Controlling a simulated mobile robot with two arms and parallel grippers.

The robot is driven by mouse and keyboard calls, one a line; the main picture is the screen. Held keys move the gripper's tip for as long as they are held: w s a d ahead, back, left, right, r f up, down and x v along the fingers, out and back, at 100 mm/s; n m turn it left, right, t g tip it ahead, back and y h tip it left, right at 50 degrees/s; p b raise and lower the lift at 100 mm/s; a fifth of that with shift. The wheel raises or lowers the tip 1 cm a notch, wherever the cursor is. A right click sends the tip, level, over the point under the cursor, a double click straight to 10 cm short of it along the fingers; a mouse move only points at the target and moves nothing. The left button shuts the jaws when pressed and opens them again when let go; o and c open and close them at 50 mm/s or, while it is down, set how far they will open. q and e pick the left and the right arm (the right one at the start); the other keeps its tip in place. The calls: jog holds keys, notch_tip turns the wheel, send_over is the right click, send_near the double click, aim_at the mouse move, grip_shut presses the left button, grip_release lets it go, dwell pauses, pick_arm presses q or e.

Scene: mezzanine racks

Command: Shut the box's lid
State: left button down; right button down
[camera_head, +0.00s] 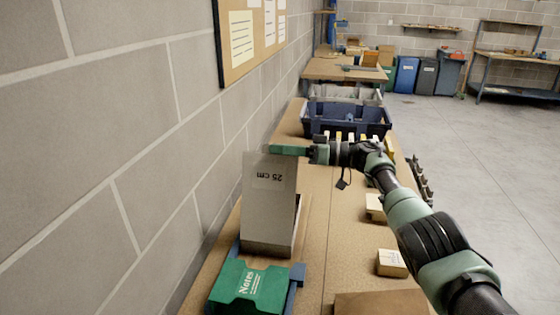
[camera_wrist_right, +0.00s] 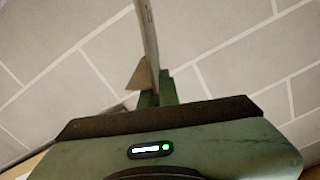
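The box (camera_head: 268,248) stands on the brown bench along the wall. Its grey lid (camera_head: 270,203) is raised upright, with "25 cm" reading upside down on its face. My right gripper (camera_head: 290,150) reaches in from the right at the lid's top edge, its green fingers close together. In the right wrist view the fingers (camera_wrist_right: 157,90) show as a narrow pair, with the lid's thin edge (camera_wrist_right: 149,35) right at them. They look shut beside the lid; exact contact is hard to tell. The box's inside is mostly hidden. My left gripper is not in view.
A green "Notes" box (camera_head: 250,287) sits in front of the box. A dark blue crate (camera_head: 347,118) stands behind my gripper. Small wooden blocks (camera_head: 391,263) lie along the bench's right side. The block wall (camera_head: 130,160) is close on the left.

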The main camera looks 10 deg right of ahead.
jog(key=shift+w+f, duration=0.15)
jog(key=shift+f, duration=0.05)
dwell(0.4)
jog(key=c, duration=1.6)
grip_release()
jog(key=shift+c, duration=0.2)
jog(key=v, duration=0.8)
jog(key=shift+b, duration=0.35)
